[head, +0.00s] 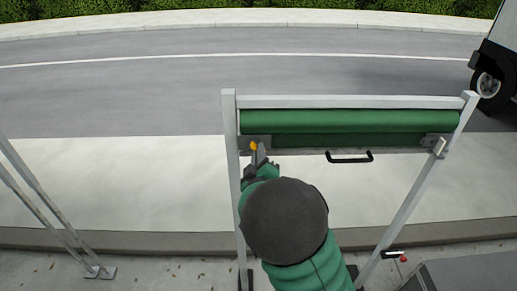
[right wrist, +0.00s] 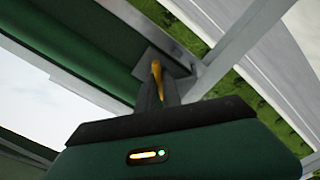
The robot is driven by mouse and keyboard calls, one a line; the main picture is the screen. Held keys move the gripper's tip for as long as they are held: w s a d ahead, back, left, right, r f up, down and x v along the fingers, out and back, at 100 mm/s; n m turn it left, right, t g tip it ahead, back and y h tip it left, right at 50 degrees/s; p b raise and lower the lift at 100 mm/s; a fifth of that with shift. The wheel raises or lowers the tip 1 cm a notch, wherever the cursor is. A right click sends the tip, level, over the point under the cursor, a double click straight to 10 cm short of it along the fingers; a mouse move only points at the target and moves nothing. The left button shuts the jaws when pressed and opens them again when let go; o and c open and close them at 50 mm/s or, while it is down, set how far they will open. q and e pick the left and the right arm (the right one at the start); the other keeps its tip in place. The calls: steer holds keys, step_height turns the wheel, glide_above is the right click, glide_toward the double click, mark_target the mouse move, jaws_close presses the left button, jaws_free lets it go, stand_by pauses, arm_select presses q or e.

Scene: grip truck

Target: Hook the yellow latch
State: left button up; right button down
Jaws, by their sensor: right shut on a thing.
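The yellow latch (head: 254,146) is a small piece at the left end of the green roller (head: 350,122), close to the left post of the metal frame. It also shows in the right wrist view (right wrist: 156,72), in front of a grey bracket plate (right wrist: 172,65). My right gripper (head: 258,158) reaches up to the latch, and its dark fingers are shut on it. The fingers hide the latch's lower part, and I cannot tell whether it is hooked. My left gripper is not in view.
The metal frame (head: 229,150) stands around the roller, with a black handle (head: 349,157) below it. A grey box-like surface (head: 465,273) is at the lower right. A truck wheel (head: 489,86) shows at the right edge. Thin metal legs (head: 50,220) stand at the left.

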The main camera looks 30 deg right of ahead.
steer(key=shift+a+f+n+p, duration=0.1)
steer(key=shift+n+p, duration=2.2)
steer(key=shift+n, duration=1.6)
steer(key=shift+f+n, duration=0.1)
steer(key=shift+n, duration=0.2)
steer(key=c, duration=1.6)
jaws_free()
steer(key=shift+o, duration=0.4)
steer(key=shift+w, duration=0.2)
steer(key=shift+s+d, duration=0.1)
steer(key=shift+d, duration=0.1)
